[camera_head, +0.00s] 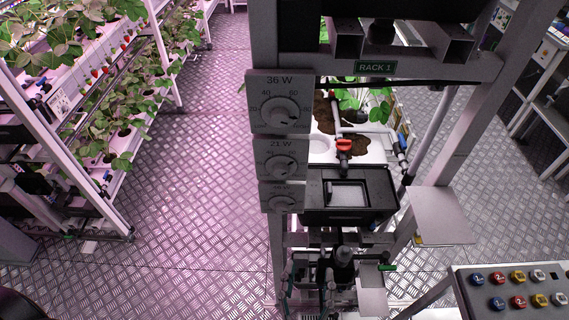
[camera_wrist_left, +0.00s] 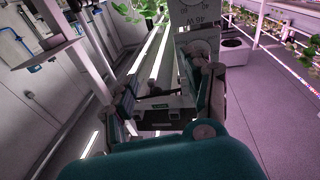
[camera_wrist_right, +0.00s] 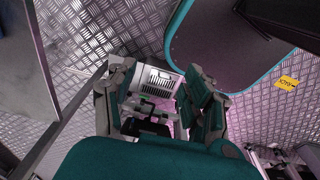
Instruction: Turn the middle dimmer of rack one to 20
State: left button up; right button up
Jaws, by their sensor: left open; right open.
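Rack one's sign (camera_head: 375,67) reads RACK 1. Three grey dimmer panels hang one under another on its left post. The top dimmer (camera_head: 280,109) reads 36 W. The middle dimmer (camera_head: 281,166) reads 21 W. The bottom dimmer (camera_head: 283,201) is partly covered by the one above, and its reading is unclear. In the left wrist view, my left gripper (camera_wrist_left: 168,82) is open and empty, with a dial panel (camera_wrist_left: 197,45) beyond its fingers; which dimmer that is, I cannot tell. My right gripper (camera_wrist_right: 152,92) is open and empty over the metal floor, apart from the dimmers.
Right of the dimmers, the rack holds a red valve (camera_head: 344,145) and a black tray (camera_head: 380,191). A button box (camera_head: 511,291) stands at the lower right. Plant shelves (camera_head: 92,90) line the left. The floor (camera_head: 190,180) between is clear.

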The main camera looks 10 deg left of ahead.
pick_arm(q)
jog(key=s+a+r+n+g+y+p, duration=0.1)
jog(key=a+r+n+g+y, duration=0.15)
jog(key=a+r, duration=0.3)
send_near(281, 176)
jog(key=shift+n+t+y, duration=0.35)
jog(key=shift+t+y, duration=0.1)
jog(key=x, duration=0.7)
jog(key=shift+w+d+f, duration=0.2)
jog(key=shift+w+f, duration=0.05)
jog(key=shift+f, duration=0.1)
jog(key=shift+w+a, duration=0.15)
jog(key=shift+w, duration=0.45)
jog(key=shift+c, duration=0.4)
grip_shut()
pick_arm(e)
jog(key=shift+a+r, duration=0.25)
jog(key=shift+r, duration=0.25)
jog(key=shift+a+r, duration=0.2)
jog(key=shift+r, duration=0.25)
